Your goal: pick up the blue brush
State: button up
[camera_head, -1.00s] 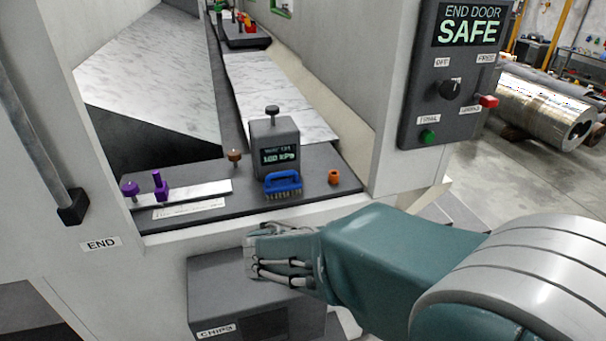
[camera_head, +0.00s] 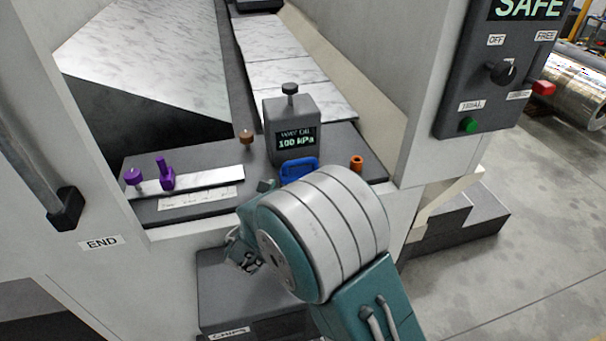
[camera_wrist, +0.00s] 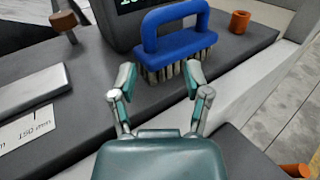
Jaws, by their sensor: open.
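The blue brush (camera_wrist: 178,42) has a loop handle and pale bristles pointing down. It stands on the dark ledge (camera_wrist: 240,58) in front of a grey gauge box. In the head view the brush (camera_head: 298,168) shows only its handle; my arm hides the lower part. In the wrist view my gripper (camera_wrist: 157,86) is open, with its two fingers spread just in front of the brush. The fingertips appear level with the bristles, the brush lying beyond and between them. I cannot tell whether they touch it. Nothing is held.
The grey gauge box (camera_head: 292,130) stands right behind the brush. Purple knobs (camera_head: 165,173) sit farther left. The opening's frame and control panel (camera_head: 497,75) flank the right.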

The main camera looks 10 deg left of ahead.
aim_at(283, 174)
jog(key=w, duration=0.5)
jog(key=shift+w+a+r, duration=0.1)
jog(key=shift+a+r, duration=0.05)
jog(key=shift+a, duration=0.25)
jog(key=shift+w+d, duration=0.3)
jog(key=c, duration=0.7)
jog(key=shift+a, duration=0.2)
grip_shut()
jog(key=o, duration=0.7)
grip_release()
jog(key=shift+d, duration=0.15)
jog(key=shift+s, duration=0.1)
